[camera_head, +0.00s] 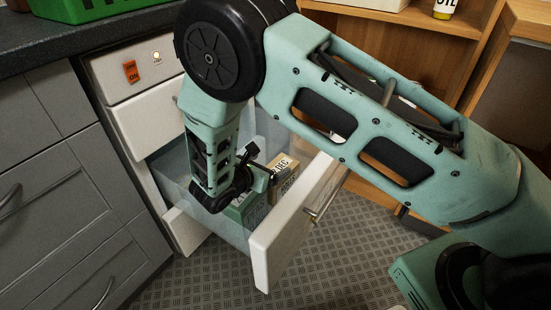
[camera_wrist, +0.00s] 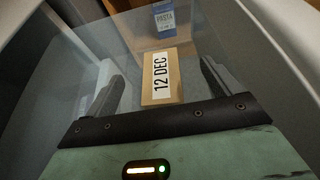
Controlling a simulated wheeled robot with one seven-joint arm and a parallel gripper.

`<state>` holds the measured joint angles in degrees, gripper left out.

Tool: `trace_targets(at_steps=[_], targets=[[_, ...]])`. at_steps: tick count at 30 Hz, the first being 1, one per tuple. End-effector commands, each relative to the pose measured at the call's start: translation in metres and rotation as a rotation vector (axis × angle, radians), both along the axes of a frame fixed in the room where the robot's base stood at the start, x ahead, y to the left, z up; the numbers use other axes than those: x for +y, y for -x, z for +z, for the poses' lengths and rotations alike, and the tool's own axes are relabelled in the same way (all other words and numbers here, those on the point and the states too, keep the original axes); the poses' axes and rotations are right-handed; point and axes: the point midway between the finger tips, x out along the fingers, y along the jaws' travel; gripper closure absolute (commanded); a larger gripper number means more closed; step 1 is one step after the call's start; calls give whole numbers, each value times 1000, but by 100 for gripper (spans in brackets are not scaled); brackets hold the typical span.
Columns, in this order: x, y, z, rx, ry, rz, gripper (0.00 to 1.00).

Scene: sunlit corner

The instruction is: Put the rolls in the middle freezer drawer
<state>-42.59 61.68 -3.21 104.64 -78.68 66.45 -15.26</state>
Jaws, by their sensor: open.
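The freezer's middle drawer (camera_head: 292,232), with a white front and clear sides, is pulled open. A tan box labelled "12 DEC" (camera_head: 284,180) stands inside it; it also shows in the wrist view (camera_wrist: 161,92). I cannot read whether it holds the rolls, and no loose rolls show. My gripper (camera_head: 262,172) reaches down into the drawer. In the wrist view my gripper (camera_wrist: 163,72) is open, with the tan box between and beyond its fingers. I cannot tell whether the fingers touch it.
Above is a closed white drawer (camera_head: 146,118) under a panel with an orange switch (camera_head: 130,71). Grey cabinets (camera_head: 55,185) stand left, wooden shelves (camera_head: 460,60) right. A green crate (camera_head: 90,8) sits on the counter. A blue pasta package (camera_wrist: 168,20) shows beyond the tan box.

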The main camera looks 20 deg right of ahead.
Motion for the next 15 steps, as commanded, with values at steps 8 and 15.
trace_targets(at_steps=[8,15], targets=[[38,26,22,-3,1,1,10],[47,34,27,-3,1,-1,10]])
